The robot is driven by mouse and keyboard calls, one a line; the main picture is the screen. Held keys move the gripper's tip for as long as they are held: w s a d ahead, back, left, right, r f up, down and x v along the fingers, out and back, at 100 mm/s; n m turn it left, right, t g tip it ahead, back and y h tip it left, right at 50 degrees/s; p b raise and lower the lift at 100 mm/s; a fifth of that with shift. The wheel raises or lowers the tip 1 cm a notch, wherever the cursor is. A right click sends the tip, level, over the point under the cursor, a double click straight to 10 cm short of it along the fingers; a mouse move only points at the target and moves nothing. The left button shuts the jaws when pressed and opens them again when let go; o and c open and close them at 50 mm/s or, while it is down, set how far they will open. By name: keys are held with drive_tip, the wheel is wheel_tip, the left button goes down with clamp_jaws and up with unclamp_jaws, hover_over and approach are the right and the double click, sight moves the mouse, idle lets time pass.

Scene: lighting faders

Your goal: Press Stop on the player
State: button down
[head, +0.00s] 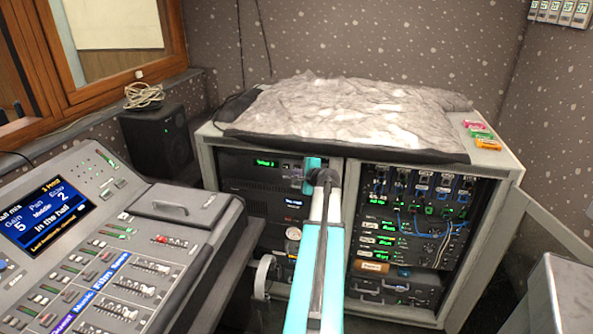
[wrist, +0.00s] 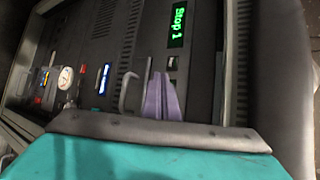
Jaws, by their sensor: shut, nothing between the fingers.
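The player (head: 262,180) is the top dark unit in the left bay of the rack, with a green lit display (head: 265,162). In the wrist view the display (wrist: 178,27) is turned sideways and seems to read "Stop 1". A small light-marked button (wrist: 173,63) sits beside the display on the dark panel. My gripper (wrist: 160,80) shows two purple fingers held together with nothing between them. Its tips appear just short of the button in the picture; I cannot tell whether they touch the panel.
A mixing console (head: 130,255) with faders and a blue screen fills the left front. A black speaker (head: 157,140) stands behind it. The right bay (head: 410,225) holds patched units with cables. A crumpled grey cover (head: 350,108) lies on top. In the wrist view a pale handle (wrist: 128,92) stands left of the fingers.

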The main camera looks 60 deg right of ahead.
drive_tip(key=shift+s+a, duration=0.25)
drive_tip(key=shift+a, duration=0.55)
drive_tip(key=shift+s+a, duration=0.25)
drive_tip(key=shift+a, duration=0.5)
drive_tip(key=shift+s+a, duration=0.25)
drive_tip(key=shift+a, duration=0.55)
